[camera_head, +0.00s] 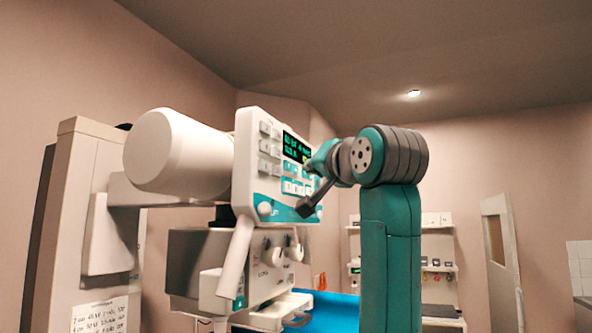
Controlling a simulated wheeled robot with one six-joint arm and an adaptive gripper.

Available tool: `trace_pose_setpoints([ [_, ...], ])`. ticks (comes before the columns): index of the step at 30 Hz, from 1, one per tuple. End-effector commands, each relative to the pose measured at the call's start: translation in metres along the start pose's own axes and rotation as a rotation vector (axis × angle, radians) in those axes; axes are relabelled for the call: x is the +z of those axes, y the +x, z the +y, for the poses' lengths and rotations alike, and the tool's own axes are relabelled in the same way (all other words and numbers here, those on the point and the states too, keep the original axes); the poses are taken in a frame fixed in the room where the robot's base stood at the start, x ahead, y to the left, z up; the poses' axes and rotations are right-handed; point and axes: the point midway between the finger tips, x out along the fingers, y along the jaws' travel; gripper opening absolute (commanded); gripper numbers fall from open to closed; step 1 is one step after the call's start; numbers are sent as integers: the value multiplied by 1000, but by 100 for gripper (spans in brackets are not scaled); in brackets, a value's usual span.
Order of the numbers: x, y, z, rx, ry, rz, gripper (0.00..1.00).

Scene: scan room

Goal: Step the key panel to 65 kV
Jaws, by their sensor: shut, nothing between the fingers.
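The key panel (243,190) is the white, upright face of the machine, turned partly to the right. Its dark display (296,147) shows green text too small to read for sure. Pale keys on teal (290,187) lie below the display, partly hidden by my arm. My gripper (305,208) appears as a narrow dark end in front of the panel's lower right part. It is shut and empty. I cannot tell whether it touches the panel.
A large white cylinder (180,153) joins the panel on the left. A white handle (236,257) slants down below it. A lower unit with knobs (270,262) stands underneath, near a blue surface (338,311). Shelves (438,267) stand behind my arm.

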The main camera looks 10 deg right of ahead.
Motion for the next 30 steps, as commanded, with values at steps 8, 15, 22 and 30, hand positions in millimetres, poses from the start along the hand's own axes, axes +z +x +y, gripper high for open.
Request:
trace_pose_setpoints([
  [8, 0, 0, 0, 0, 0, 0, 0],
  [15, 1, 2, -1, 0, 0, 0, 0],
  [22, 4, 6, -5, 0, 0, 0, 0],
  [30, 4, 6, -4, 0, 0, 0, 0],
])
